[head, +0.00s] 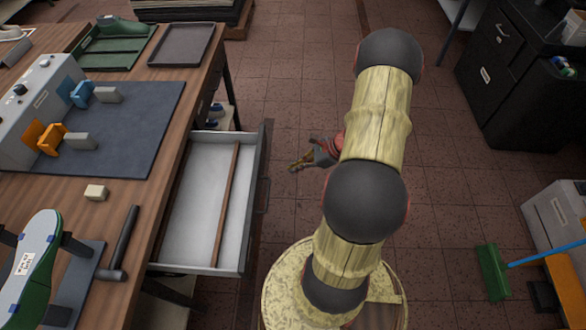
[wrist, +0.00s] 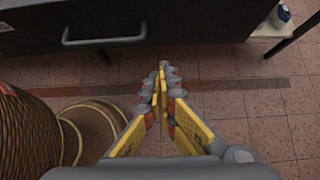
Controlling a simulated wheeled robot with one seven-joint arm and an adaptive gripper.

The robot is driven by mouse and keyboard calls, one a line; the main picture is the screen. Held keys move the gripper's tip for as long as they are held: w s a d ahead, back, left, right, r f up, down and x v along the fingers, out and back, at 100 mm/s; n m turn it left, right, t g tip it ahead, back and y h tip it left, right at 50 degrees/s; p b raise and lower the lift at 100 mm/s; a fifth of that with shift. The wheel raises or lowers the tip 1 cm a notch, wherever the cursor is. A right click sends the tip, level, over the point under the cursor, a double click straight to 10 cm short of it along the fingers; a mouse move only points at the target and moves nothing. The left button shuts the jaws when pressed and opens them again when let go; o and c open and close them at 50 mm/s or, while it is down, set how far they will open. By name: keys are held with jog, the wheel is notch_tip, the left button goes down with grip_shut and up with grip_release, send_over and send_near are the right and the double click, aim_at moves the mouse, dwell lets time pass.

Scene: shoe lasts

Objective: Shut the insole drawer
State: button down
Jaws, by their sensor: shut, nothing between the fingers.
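The insole drawer (head: 200,200) stands pulled out from the right side of the wooden workbench, showing its pale, empty inside and a brown divider along its length. Its dark front (wrist: 130,22) with a grey bar handle (wrist: 104,38) is at the top of the wrist view. My gripper (head: 295,166) is to the right of the drawer front in the head view, apart from it. In the wrist view my gripper (wrist: 161,75) has its yellow fingers together with nothing between them, below and right of the handle.
The workbench (head: 150,185) holds a hammer (head: 121,240), a grey mat (head: 130,125), clamps and a green shoe last (head: 36,262). Dark cabinets (head: 500,60) stand at the far right. A green broom (head: 492,272) lies on the right. The tiled floor between is clear.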

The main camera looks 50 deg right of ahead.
jog(key=w+a+f+b, duration=0.3)
jog(key=w+a+f, duration=0.2)
jog(key=w, duration=0.2)
jog(key=shift+a, duration=0.2)
